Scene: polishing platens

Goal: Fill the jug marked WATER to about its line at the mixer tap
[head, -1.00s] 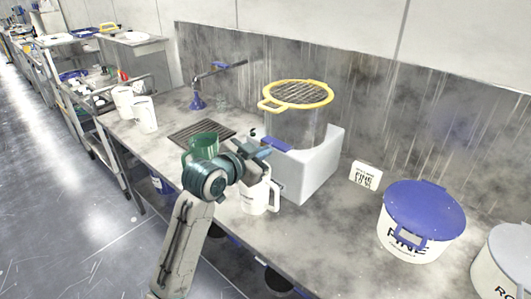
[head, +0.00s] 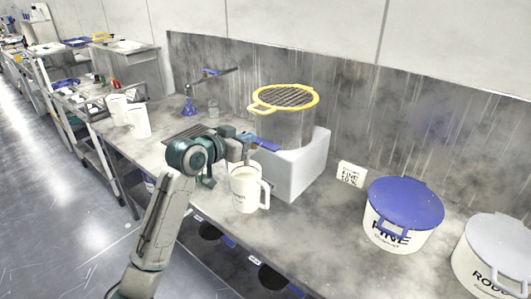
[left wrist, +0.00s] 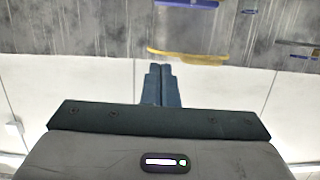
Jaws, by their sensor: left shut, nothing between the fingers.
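A white jug (head: 245,188) with its handle to the right stands on the bench in front of the white block. Its print is too small to read. Two more white jugs (head: 138,121) (head: 117,107) stand at the bench's left end; I cannot tell which is marked WATER. The mixer tap (head: 208,82) with a blue lever is at the back wall, above and behind the dark drain grating (head: 187,133). My left gripper (head: 246,138) is above and behind the near jug's rim, not holding it. Its fingers are shut and empty in the left wrist view (left wrist: 162,80). My right gripper is out of view.
A clear vessel (head: 287,128) with a yellow-rimmed strainer (head: 288,97) stands at the white block (head: 300,170), near my gripper. A blue funnel-shaped item (head: 190,107) stands below the tap. Blue-lidded FINE tub (head: 402,215) and a grey-lidded tub (head: 497,255) are at right.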

